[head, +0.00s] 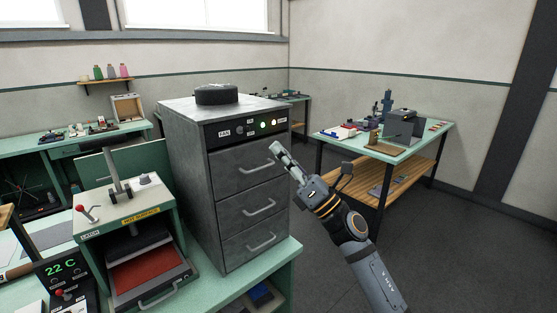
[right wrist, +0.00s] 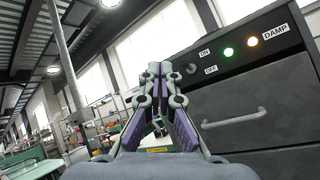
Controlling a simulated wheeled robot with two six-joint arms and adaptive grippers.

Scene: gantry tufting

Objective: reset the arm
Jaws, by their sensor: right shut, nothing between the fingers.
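My right gripper (head: 277,149) is shut and empty. It is raised in the air at the right front edge of the grey drawer cabinet (head: 185,150), near the top drawer's handle. I cannot tell whether it touches the cabinet. In the right wrist view the shut fingers (right wrist: 158,72) point up and forward, with the cabinet front (right wrist: 255,95) to their right. My left gripper is not in view.
A press with a red plate (head: 150,272) stands left of the cabinet on the green bench (head: 270,262). A temperature box (head: 62,275) reads 22 C. Another green table (head: 340,143) with tools stands at the right. The floor (head: 455,240) there is clear.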

